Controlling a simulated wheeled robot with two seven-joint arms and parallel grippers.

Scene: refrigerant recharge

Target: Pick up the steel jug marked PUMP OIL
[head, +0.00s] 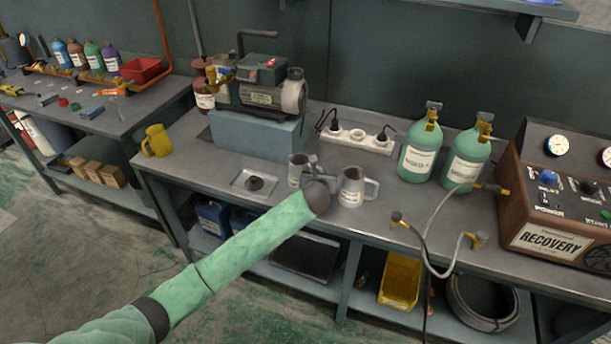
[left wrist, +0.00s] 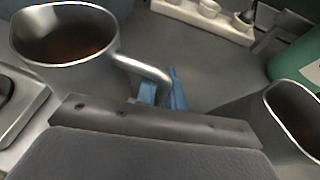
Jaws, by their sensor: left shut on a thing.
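Two steel jugs stand close together near the front of the bench. The left jug (head: 296,170) is partly hidden by my left arm; the right jug (head: 352,188) has a pale label too small to read. I cannot tell by label which is PUMP OIL. My left gripper (head: 318,172) is between them. In the left wrist view, its blue fingertips (left wrist: 163,92) are shut on the handle of the left jug (left wrist: 65,50), which holds dark liquid. The right jug (left wrist: 285,120) is at that view's right edge, apart from the fingers. My right gripper is not in view.
A square plate (head: 254,184) lies left of the jugs, with a pump (head: 262,92) on a block behind. A power strip (head: 355,138), green bottles (head: 420,150) and the recovery unit (head: 555,200) stand behind and right.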

